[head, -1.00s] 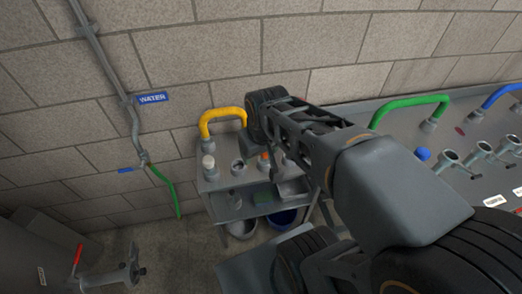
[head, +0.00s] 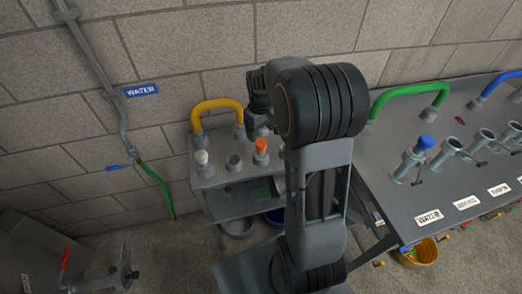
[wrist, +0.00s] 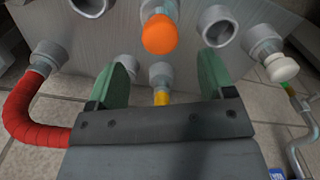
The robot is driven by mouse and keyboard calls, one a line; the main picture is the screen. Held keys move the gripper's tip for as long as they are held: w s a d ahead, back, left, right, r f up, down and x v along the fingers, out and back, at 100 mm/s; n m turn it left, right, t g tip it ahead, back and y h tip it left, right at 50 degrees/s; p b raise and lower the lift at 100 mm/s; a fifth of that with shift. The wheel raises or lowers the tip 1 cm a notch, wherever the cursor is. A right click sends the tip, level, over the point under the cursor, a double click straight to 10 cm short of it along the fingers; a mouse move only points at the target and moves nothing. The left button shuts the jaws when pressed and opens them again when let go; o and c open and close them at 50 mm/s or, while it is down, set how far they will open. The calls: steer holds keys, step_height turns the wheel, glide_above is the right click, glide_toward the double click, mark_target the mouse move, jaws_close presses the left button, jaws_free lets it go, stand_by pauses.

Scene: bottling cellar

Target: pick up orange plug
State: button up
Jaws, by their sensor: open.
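The orange plug (head: 261,145) sits upright in a grey socket on top of the small grey stand (head: 213,178), right of an empty socket (head: 233,162). In the wrist view the orange plug (wrist: 160,36) is near the top centre, just past the fingertips and in line with the gap between them. My gripper (wrist: 167,66) is open, its two green fingers apart with nothing held. In the head view my gripper (head: 258,112) shows only in part, above and behind the plug; my arm hides the rest.
A white plug (head: 202,157) stands left of the empty socket. A yellow hose (head: 217,104) arches behind. In the wrist view a red hose (wrist: 33,112) bends at the left. The bench with a blue plug (head: 426,143) is at the right.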

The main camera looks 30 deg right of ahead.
mark_target(261, 141)
steer(key=shift+s+f, duration=0.1)
steer(key=shift+f, duration=3.25)
steer(key=shift+c, duration=0.2)
steer(key=c, duration=1)
steer(key=shift+o, duration=0.2)
steer(key=shift+r, duration=0.1)
steer(key=shift+r, duration=0.2)
step_height(261, 141, up, 3)
steer(key=shift+s+a+r, duration=0.1)
steer(key=shift+a, duration=0.05)
steer(key=s+a+r, duration=0.9)
steer(key=s, duration=0.1)
steer(key=shift+s, duration=0.15)
